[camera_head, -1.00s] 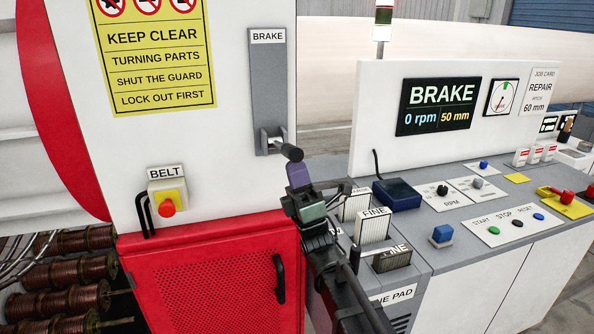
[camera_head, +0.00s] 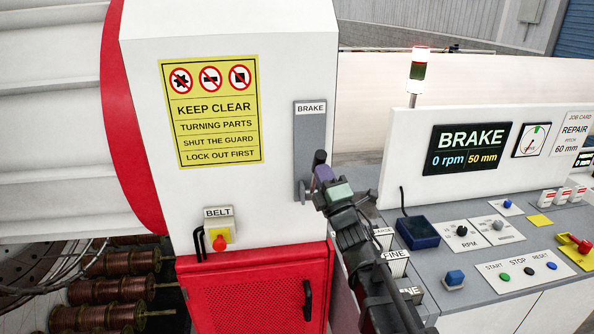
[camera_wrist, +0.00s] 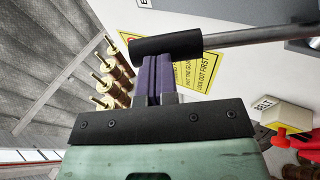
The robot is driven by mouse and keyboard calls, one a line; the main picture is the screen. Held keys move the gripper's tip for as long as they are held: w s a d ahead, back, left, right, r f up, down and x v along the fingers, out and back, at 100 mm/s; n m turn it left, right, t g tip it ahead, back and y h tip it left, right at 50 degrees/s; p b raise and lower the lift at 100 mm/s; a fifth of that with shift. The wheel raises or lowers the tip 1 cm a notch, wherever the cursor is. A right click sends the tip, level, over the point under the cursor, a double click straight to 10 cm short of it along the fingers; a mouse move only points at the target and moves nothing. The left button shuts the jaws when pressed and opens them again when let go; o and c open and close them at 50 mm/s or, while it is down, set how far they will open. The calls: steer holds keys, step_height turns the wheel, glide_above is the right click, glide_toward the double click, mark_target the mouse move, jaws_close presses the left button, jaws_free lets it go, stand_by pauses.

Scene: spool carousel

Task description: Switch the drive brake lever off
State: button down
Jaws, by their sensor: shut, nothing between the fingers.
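The brake lever has a grey backplate (camera_head: 311,128) labelled BRAKE on the white cabinet. Its dark handle (camera_head: 320,157) stands near the lower part of the plate and angles upward. My gripper (camera_head: 323,175), with purple fingers, is shut and empty just below the handle. In the wrist view the lever's black grip (camera_wrist: 165,46) lies across the tips of my fingers (camera_wrist: 153,78), and its metal shaft (camera_wrist: 255,36) runs right. Fingertips and grip appear to meet, but I cannot tell for sure whether they touch. The display (camera_head: 467,149) reads BRAKE, 0 rpm, 50 mm.
A belt box (camera_head: 219,230) with a red button is left of my gripper, above a red mesh door (camera_head: 255,290). The control desk (camera_head: 470,285) with buttons and pads lies to the right. The cabinet face above the warning sign (camera_head: 211,112) is clear.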

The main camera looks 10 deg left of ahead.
mark_target(322, 159)
steer(key=shift+g+h, duration=0.3)
steer(key=shift+h, duration=0.1)
steer(key=w+r+p, duration=0.1)
steer(key=w+r, duration=0.1)
steer(key=w, duration=0.1)
steer(key=shift+w+a+r+p, duration=0.1)
steer(key=shift+a+r+p, duration=0.05)
steer(key=shift+a+p, duration=0.25)
steer(key=shift+p+x, duration=0.3)
steer(key=shift+x, duration=0.55)
steer(key=shift+w+d+r, duration=0.15)
steer(key=shift+w+r, duration=0.05)
steer(key=shift+r, duration=0.05)
steer(key=shift+r, duration=0.1)
steer(key=shift+s+d+f, duration=0.15)
steer(key=shift+s+f, duration=0.1)
steer(key=shift+s, duration=0.05)
steer(key=s+r+b+v, duration=0.1)
steer(key=r+v, duration=0.1)
steer(key=v, duration=0.7)
steer(key=shift+d, duration=0.25)
steer(key=shift+s, duration=0.1)
